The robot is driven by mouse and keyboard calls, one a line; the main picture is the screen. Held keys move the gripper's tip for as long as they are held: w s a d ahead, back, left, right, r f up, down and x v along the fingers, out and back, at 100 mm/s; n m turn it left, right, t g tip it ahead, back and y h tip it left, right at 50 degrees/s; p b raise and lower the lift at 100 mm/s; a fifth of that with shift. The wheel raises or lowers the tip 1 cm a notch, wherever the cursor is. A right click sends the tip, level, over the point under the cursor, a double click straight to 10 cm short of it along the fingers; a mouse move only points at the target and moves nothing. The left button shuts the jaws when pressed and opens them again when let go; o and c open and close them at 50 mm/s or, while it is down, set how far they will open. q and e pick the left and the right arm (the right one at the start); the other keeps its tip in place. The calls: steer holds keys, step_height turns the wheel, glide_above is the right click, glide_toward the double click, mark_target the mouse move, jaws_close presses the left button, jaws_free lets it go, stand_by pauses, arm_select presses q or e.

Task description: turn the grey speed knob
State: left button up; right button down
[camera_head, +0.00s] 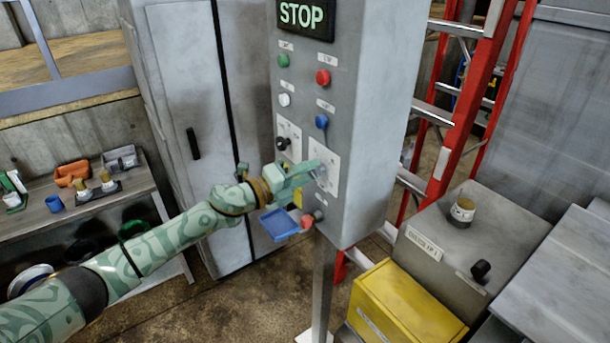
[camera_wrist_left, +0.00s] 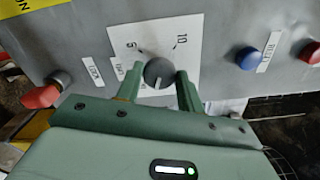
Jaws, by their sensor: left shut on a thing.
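The grey speed knob (camera_wrist_left: 159,74) sits on a white dial plate (camera_wrist_left: 185,26) with numbers, on the front of the grey control panel (camera_head: 345,100). In the wrist view its white pointer line points toward my gripper. My left gripper (camera_wrist_left: 158,84) has one finger on each side of the knob and is shut on it. In the head view my left gripper (camera_head: 318,168) reaches the white plate (camera_head: 331,168) from the left and hides most of the knob. My right gripper is not in view.
Near the knob are a red knob (camera_wrist_left: 42,96), a blue button (camera_wrist_left: 248,58) and a black selector (camera_head: 283,143). A blue tray (camera_head: 279,224) hangs below my gripper. A red ladder (camera_head: 462,120) and yellow box (camera_head: 405,305) stand right of the panel.

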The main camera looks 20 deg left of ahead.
arm_select(q)
steer(key=shift+f+m, duration=0.15)
steer(key=shift+m, duration=0.15)
steer(key=o, duration=1)
steer(key=shift+s+a, duration=0.1)
steer(key=shift+b+v, duration=1.8)
steer(key=shift+v, duration=6.3)
